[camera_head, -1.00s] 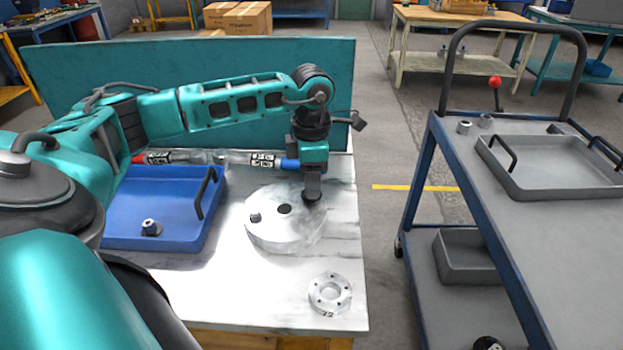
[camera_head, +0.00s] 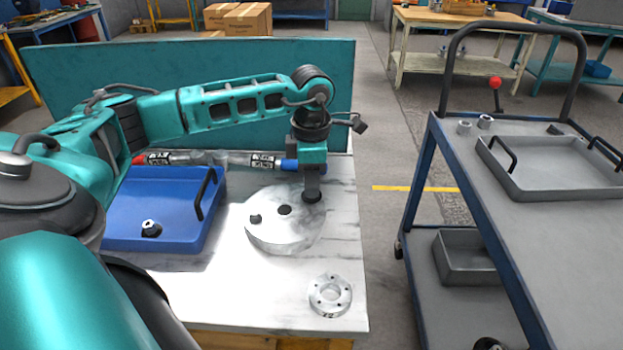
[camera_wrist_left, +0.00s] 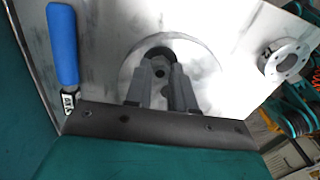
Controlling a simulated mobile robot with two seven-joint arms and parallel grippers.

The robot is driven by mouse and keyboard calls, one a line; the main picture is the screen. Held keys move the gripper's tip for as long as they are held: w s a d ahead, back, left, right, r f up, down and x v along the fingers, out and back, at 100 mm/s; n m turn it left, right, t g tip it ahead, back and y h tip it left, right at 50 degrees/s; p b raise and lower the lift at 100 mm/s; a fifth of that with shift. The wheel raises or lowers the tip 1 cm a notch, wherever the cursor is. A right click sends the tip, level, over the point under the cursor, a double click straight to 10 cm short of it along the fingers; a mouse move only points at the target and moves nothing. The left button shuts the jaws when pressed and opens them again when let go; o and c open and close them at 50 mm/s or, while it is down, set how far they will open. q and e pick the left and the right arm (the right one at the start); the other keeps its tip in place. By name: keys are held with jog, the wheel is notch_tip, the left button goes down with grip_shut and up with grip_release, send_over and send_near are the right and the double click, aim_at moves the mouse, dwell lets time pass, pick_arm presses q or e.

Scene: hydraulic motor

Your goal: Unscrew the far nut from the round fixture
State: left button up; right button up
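The round fixture (camera_head: 285,238) is a pale, thick disc lying on the white worktop. It has a dark centre hole (camera_head: 284,210) and a near nut (camera_head: 256,219) on its left side. My left gripper (camera_head: 312,194) points down over its far right side, at the far nut, which the fingers mostly hide in the head view. In the left wrist view the far nut (camera_wrist_left: 160,71) shows as a small grey ring between the fingertips, over a dark round patch. The fingers stand close on both sides of it and appear shut on it. My right gripper is out of view.
A blue tray (camera_head: 112,238) with a handle and a loose nut (camera_head: 151,229) is left of the fixture. A flanged ring (camera_head: 330,295) lies in front. A blue-ended tool lies behind, before a teal panel (camera_head: 200,65). A grey trolley (camera_head: 500,215) stands right.

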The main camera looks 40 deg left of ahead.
pick_arm(q)
grip_shut()
jog(key=n+p, duration=0.1)
jog(key=n, duration=0.2)
jog(key=shift+r+n, duration=0.1)
jog(key=shift+n, duration=1.3)
jog(key=shift+p, duration=0.3)
jog(key=shift+n+p, duration=0.4)
jog(key=shift+n, duration=1.9)
